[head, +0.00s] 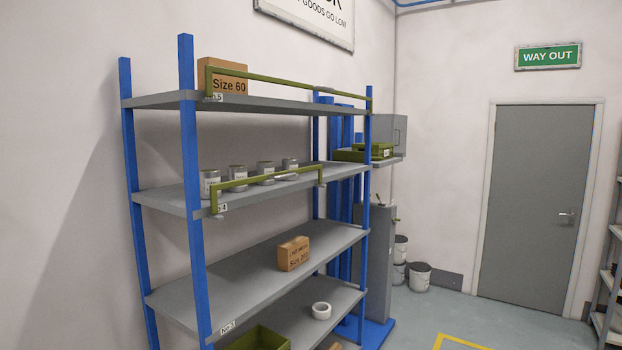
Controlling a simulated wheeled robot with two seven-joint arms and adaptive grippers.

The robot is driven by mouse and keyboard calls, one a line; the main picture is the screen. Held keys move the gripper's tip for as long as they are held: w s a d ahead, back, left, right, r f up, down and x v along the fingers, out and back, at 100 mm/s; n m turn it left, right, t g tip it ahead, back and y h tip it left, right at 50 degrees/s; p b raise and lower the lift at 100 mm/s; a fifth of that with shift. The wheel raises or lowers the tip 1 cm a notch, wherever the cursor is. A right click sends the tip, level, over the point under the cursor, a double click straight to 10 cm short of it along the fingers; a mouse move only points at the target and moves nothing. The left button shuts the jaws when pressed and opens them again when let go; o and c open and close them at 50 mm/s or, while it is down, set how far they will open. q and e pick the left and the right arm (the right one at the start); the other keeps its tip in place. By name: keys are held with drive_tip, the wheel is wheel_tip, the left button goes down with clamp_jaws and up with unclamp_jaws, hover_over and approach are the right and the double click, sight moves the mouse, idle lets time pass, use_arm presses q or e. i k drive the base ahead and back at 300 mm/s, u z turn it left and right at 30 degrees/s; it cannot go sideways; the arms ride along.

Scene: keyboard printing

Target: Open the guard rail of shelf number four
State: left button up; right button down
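Shelf number four (255,197) is the second grey board from the top of a blue-posted rack. A small label ending in 4 (222,207) is on its front edge, partly hidden by the rail's end. Its olive-green guard rail (250,181) runs along the front edge, with an end post at the left and another near the right. A small pale part shows at the rail's middle. Several grey cans (237,174) stand on the board behind the rail. Neither of my grippers is in view.
The top shelf, No.5, has its own green rail (270,80) and a Size 60 box (222,80). A lower shelf holds a carton (293,254). Buckets (419,276) stand beyond the rack. Open floor (420,320) lies before the grey door (535,200).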

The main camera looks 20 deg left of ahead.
sight(213, 188)
drive_tip(key=i, duration=1)
drive_tip(key=u, duration=1.7)
drive_tip(key=i, duration=0.8)
drive_tip(key=z, duration=0.25)
